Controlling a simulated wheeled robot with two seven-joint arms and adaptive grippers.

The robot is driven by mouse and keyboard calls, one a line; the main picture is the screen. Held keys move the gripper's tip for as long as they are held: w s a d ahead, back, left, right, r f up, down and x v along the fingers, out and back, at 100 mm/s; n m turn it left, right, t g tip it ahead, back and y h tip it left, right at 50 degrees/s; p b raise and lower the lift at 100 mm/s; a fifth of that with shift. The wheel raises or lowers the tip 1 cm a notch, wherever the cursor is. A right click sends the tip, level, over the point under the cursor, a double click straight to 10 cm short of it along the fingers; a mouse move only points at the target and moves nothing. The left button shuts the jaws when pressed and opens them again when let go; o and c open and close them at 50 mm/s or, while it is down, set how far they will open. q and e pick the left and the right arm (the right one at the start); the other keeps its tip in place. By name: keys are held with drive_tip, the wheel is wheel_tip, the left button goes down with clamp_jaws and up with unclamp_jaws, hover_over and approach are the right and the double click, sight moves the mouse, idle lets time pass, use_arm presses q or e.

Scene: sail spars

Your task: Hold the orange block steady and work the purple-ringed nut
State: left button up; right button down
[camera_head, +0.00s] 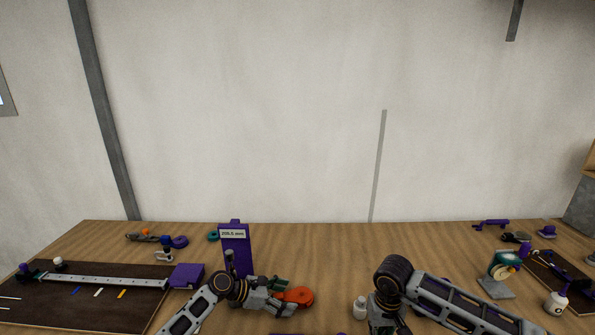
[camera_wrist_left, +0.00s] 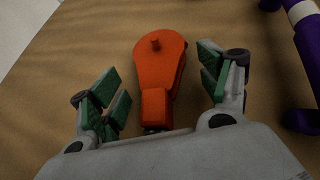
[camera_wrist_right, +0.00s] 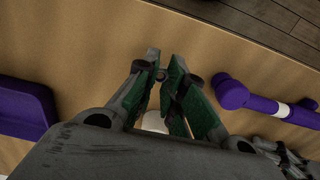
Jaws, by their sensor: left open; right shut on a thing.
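The orange block (camera_head: 297,297) lies on the wooden table. In the left wrist view the orange block (camera_wrist_left: 160,68) has a broad rounded end with a small knob and a narrower end toward my palm. My left gripper (camera_wrist_left: 158,85) is open, with one finger on each side of the block and clear gaps between. In the right wrist view my right gripper (camera_wrist_right: 164,75) has its fingers close together, with a pale, partly hidden thing (camera_wrist_right: 155,122) between them. I cannot make out what that thing is. I cannot pick out the purple-ringed nut.
A purple stand with a measurement label (camera_head: 234,250) rises behind my left gripper. A small white bottle (camera_head: 360,308) stands left of my right wrist. A dark board with a metal rail (camera_head: 104,282) lies at left. A small stand (camera_head: 497,285) is at right.

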sight(283, 297)
use_arm(q)
drive_tip(key=shift+v, duration=3.05)
drive_tip(key=shift+s+f, duration=0.1)
drive_tip(key=shift+s, duration=0.05)
